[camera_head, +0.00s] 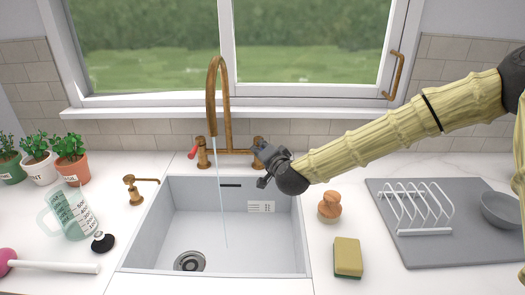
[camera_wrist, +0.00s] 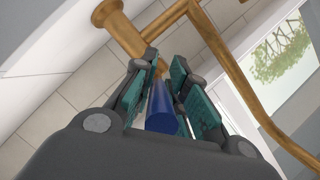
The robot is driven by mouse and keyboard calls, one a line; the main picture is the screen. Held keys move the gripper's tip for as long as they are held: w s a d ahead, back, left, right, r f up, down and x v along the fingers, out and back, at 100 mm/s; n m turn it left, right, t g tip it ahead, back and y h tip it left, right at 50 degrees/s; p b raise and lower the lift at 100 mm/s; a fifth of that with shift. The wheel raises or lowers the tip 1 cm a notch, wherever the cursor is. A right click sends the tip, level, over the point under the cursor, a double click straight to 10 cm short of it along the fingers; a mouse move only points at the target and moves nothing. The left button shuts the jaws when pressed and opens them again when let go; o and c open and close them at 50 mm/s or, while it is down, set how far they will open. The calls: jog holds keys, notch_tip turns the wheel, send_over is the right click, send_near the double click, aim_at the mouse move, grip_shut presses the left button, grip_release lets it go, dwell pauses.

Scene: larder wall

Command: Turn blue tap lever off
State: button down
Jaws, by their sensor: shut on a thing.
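The brass tap (camera_head: 212,100) stands behind the sink, and a thin stream of water (camera_head: 222,190) runs from its spout into the basin. Its red lever (camera_head: 193,153) is on the left side. The blue lever (camera_wrist: 162,108) shows in the wrist view between the teal finger pads of my gripper (camera_wrist: 170,95), which is shut on it. In the head view my gripper (camera_head: 264,163) is at the tap's right valve and hides the blue lever. The brass tap body (camera_wrist: 125,35) fills the top of the wrist view.
The white sink (camera_head: 285,225) lies below my gripper. A wooden-handled brush (camera_head: 329,207), a yellow-green sponge (camera_head: 347,258) and a grey mat (camera_head: 440,255) with a white rack (camera_head: 415,205) are to the right. A measuring jug (camera_head: 72,212) and potted herbs (camera_head: 70,150) are at left.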

jog(key=shift+a+m+t+h, duration=0.2)
jog(key=shift+a+m+h, duration=0.2)
jog(key=shift+m+h, duration=0.4)
jog(key=shift+a+m+t+h, duration=0.2)
jog(key=shift+a+m+h, duration=0.3)
jog(key=shift+h, duration=0.4)
jog(key=shift+d, duration=0.1)
jog(key=c, duration=1.4)
grip_release()
jog(key=shift+c, duration=0.2)
jog(key=shift+s, duration=0.1)
jog(key=v, duration=1.2)
